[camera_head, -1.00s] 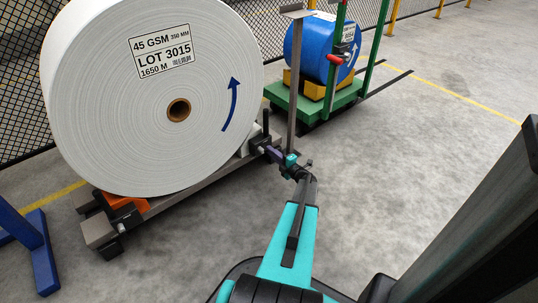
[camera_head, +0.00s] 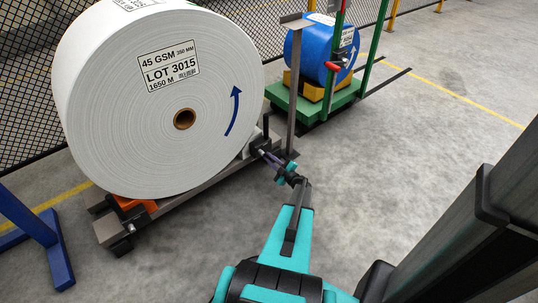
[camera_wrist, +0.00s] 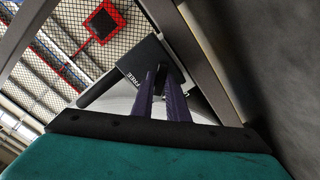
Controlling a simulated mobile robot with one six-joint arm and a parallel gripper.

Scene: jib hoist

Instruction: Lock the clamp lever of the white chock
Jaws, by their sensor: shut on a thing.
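The white chock (camera_head: 246,149) shows only in part at the right foot of the big white roll (camera_head: 110,110). Its black clamp (camera_head: 259,145) faces me, with a black upright part (camera_head: 265,125) above it. My gripper (camera_head: 265,156) reaches the clamp from the right front. In the wrist view the two dark purple fingers of my gripper (camera_wrist: 161,80) meet at the dark clamp body (camera_wrist: 143,62), marked FREE on its left side. A second marking at right is mostly covered. The fingers are shut on the clamp lever, which they largely hide. A dark bar (camera_wrist: 98,92) slants down-left from the clamp.
An orange chock (camera_head: 136,207) sits under the roll's left side on the grey rail frame (camera_head: 190,184). A grey post (camera_head: 296,90) rises just behind my gripper. A green cart (camera_head: 345,97) carries a blue roll (camera_head: 312,55). A blue stand (camera_head: 55,255) is at left.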

